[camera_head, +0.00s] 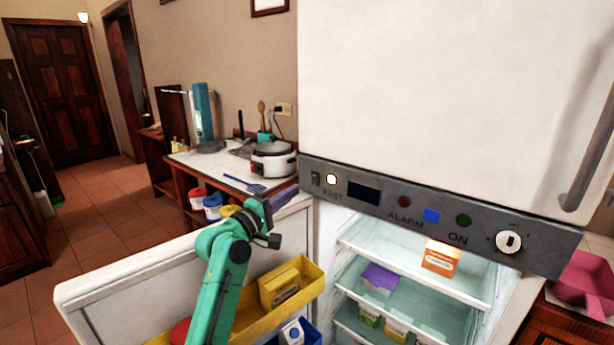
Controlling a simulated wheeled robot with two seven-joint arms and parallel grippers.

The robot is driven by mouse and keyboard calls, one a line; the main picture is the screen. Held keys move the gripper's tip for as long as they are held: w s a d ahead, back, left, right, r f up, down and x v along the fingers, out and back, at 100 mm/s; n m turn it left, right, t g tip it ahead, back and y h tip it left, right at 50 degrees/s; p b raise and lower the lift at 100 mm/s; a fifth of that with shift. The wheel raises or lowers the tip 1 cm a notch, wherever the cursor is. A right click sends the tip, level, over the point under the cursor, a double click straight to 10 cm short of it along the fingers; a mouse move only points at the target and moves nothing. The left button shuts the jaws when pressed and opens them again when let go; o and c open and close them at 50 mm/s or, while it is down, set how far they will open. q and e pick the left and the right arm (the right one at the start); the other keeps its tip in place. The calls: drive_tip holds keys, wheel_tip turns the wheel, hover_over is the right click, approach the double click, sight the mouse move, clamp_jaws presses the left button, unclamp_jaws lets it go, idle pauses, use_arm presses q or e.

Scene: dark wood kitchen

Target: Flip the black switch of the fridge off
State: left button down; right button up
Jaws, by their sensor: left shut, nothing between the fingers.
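The white fridge (450,90) stands at the right, with a grey control panel (380,212) across its middle. A small black switch (316,179) sits at the panel's left end, beside a round pale light (331,179). Which way the switch is tipped is too small to tell. My left gripper (270,222), on a green arm, is shut and empty. In the picture it is left of and below the switch, apart from the panel. My right gripper is not in view.
The lower fridge door (110,295) is open, with a yellow bin (308,287) on its inside. Glass shelves hold an orange box (440,257) and a purple box (380,278). A counter with a white cooker (273,160) stands behind. Floor at the left is clear.

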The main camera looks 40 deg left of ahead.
sight(314, 176)
use_arm(q)
drive_tip(key=w, duration=0.2)
drive_tip(key=w+p, duration=0.1)
drive_tip(key=w, duration=0.1)
drive_tip(key=w+r+p, duration=0.1)
drive_tip(key=w, duration=0.1)
drive_tip(key=shift+w, duration=0.1)
drive_tip(key=shift+w+f, duration=0.1)
drive_tip(key=shift+w, duration=0.2)
